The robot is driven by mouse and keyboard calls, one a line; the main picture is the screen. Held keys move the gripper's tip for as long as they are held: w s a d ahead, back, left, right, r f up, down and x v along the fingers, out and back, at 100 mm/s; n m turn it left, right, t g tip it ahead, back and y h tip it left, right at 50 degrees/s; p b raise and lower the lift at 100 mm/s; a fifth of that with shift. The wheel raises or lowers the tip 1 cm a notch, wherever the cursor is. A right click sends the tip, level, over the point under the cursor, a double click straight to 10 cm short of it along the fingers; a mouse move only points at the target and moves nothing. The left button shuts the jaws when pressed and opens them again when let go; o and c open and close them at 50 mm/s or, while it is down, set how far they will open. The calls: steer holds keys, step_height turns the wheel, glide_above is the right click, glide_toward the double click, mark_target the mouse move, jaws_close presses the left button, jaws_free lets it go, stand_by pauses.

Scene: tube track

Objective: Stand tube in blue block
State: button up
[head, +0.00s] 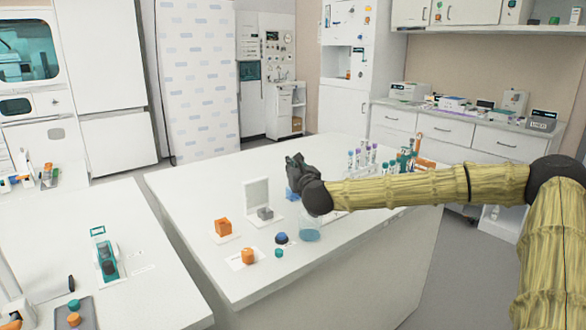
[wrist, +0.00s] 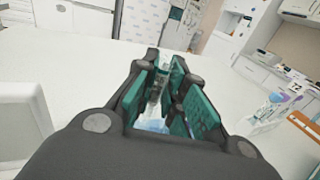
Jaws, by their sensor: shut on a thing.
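My gripper (head: 298,166) is over the middle of the white island table, at the end of my outstretched arm. In the wrist view my gripper (wrist: 172,75) has teal pads close together, shut on a slim clear tube (wrist: 157,88) that is mostly hidden between them. The blue block (head: 292,194) sits on the table just below my gripper, partly covered by it in the head view. A pale blue patch (wrist: 154,125) shows between the fingers low in the wrist view. I cannot tell whether the tube touches the block.
A white upright panel with a grey block (head: 265,213) stands left of my gripper. Racks of capped tubes (head: 362,159) stand behind my forearm. The table's far left is clear.

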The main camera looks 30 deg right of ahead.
steer(key=shift+f+b, duration=0.65)
steer(key=shift+b, duration=0.15)
stand_by(0.4)
steer(key=shift+s+a+f+b, duration=0.1)
steer(key=shift+s+f+b, duration=0.05)
steer(key=shift+f+b, duration=0.55)
steer(key=shift+s+f+b, duration=0.1)
steer(key=shift+f+b, duration=0.25)
steer(key=shift+a, duration=0.1)
stand_by(0.3)
steer(key=shift+r, duration=0.2)
steer(key=shift+r+p, duration=0.35)
steer(key=shift+r, duration=0.35)
steer(key=shift+w+d+r, duration=0.25)
steer(key=shift+w+r, duration=0.05)
steer(key=shift+r, duration=0.1)
steer(key=shift+r+p, duration=0.45)
steer(key=shift+r, duration=0.25)
steer(key=shift+r, duration=0.1)
